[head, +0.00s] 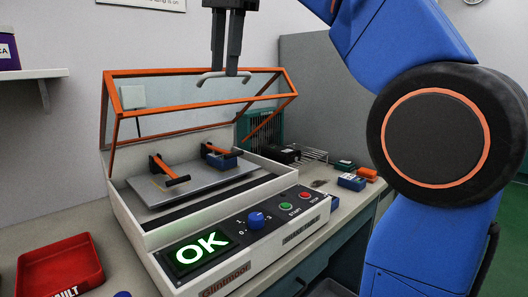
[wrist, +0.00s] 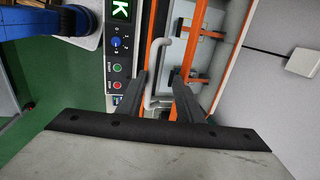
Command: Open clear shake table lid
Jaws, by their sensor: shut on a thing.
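The clear lid (head: 214,103) with its orange frame stands raised and tilted over the white shake table (head: 158,238) in the head view. Its orange frame also shows in the wrist view (wrist: 193,42). The pale bar handle (head: 208,78) is on the lid's front edge; it shows between my fingers in the wrist view (wrist: 150,62). My gripper (head: 232,70) reaches down from above, shut on the handle. Its dark fingers show in the wrist view (wrist: 160,73). Inside the shake table, a grey platform (head: 208,184) carries two orange-and-black clamps.
The front panel has a green-lit OK display (head: 199,247), a blue knob (head: 256,220) and green and red buttons. A red tray (head: 60,278) is at lower left. Small blue and orange boxes (head: 352,181) lie right of the machine. A shelf (head: 35,74) is at left.

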